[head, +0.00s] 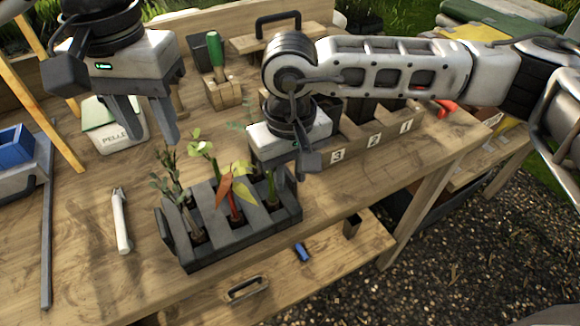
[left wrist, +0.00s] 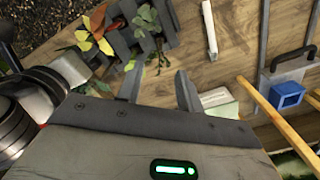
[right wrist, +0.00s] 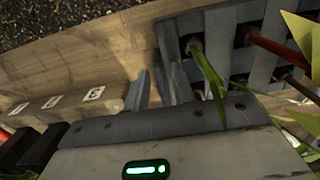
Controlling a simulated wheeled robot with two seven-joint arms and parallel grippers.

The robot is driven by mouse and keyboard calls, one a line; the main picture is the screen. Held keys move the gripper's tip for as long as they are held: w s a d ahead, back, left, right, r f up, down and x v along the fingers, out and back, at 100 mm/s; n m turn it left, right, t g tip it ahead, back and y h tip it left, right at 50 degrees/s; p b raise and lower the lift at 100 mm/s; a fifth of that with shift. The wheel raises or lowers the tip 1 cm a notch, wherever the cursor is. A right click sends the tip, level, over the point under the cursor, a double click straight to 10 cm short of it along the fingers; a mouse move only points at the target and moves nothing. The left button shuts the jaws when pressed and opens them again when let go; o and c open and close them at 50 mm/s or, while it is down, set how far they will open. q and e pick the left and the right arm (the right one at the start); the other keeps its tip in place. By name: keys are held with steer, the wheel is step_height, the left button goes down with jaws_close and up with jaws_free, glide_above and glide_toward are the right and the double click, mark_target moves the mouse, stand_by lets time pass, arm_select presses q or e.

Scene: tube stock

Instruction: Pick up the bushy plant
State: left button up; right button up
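A grey slotted rack (head: 243,238) on the bench holds several plants upright. The plant with many small dark green leaves (head: 168,183) stands at its left end and looks the bushiest. Beside it are a plant with broad light green leaves (head: 203,146) and plants with red-orange (head: 232,188) and yellow (head: 243,180) leaves. My left gripper (head: 149,140) is open and empty, raised above and behind the rack's left end. In the left wrist view its fingers (left wrist: 158,82) are clear of the leaves. My right gripper (right wrist: 159,72) is slightly open and empty, close to the rack's right end.
A numbered wooden bin (head: 375,140) stands right of the rack, partly behind my right arm. A white tube (head: 121,220) lies to the left. A pellet box (head: 115,125), blue container (head: 12,146) and green-handled tool (head: 215,55) are around. The bench's front strip is mostly clear.

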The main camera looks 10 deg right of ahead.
mark_target(172, 173)
arm_select(q)
steer(key=shift+c, duration=0.4)
arm_select(e)
jaws_close()
arm_select(q)
steer(key=m, duration=0.3)
steer(key=shift+f+m, duration=0.3)
step_height(172, 173, down, 12)
steer(key=shift+r, duration=0.1)
